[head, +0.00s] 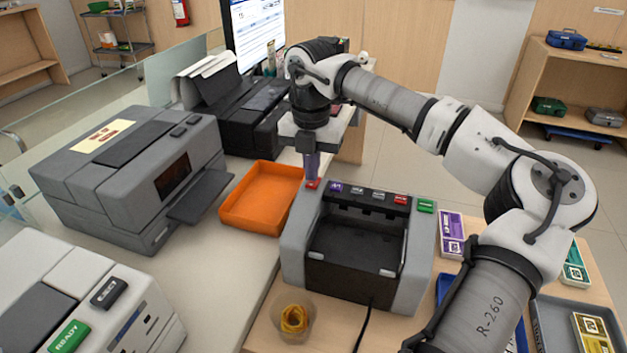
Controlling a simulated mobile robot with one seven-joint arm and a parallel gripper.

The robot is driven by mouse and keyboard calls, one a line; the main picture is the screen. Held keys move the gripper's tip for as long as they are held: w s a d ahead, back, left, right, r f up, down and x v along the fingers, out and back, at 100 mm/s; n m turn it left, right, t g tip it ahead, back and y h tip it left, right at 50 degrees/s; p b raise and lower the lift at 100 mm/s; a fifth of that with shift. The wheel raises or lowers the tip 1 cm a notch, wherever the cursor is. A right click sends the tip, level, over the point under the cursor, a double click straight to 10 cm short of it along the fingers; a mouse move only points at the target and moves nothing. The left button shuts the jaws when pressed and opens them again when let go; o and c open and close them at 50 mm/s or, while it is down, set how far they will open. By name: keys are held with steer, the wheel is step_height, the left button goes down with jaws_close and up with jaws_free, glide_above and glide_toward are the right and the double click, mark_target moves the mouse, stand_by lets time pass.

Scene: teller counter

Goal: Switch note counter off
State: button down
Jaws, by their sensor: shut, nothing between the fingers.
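The note counter (296,245) is a grey machine with a dark front hopper, standing on the wooden counter in the middle of the head view. A row of small coloured keys runs along its top: purple, greys, red, and green (426,206) at the right end.
An orange tray (228,216) lies left of the counter machine, beside a large grey printer (110,205). A clear cup of rubber bands (294,320) and a black cable are in front. Banknote bundles (451,224) lie to the right. A monitor (254,32) stands behind.

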mark_target(312, 184)
steer(key=shift+f+b, duration=0.5)
steer(key=shift+f, duration=0.25)
steer(key=shift+r, duration=0.15)
steer(key=shift+r+p, duration=2.25)
steer(key=shift+r, duration=1.2)
steer(key=shift+f, duration=0.1)
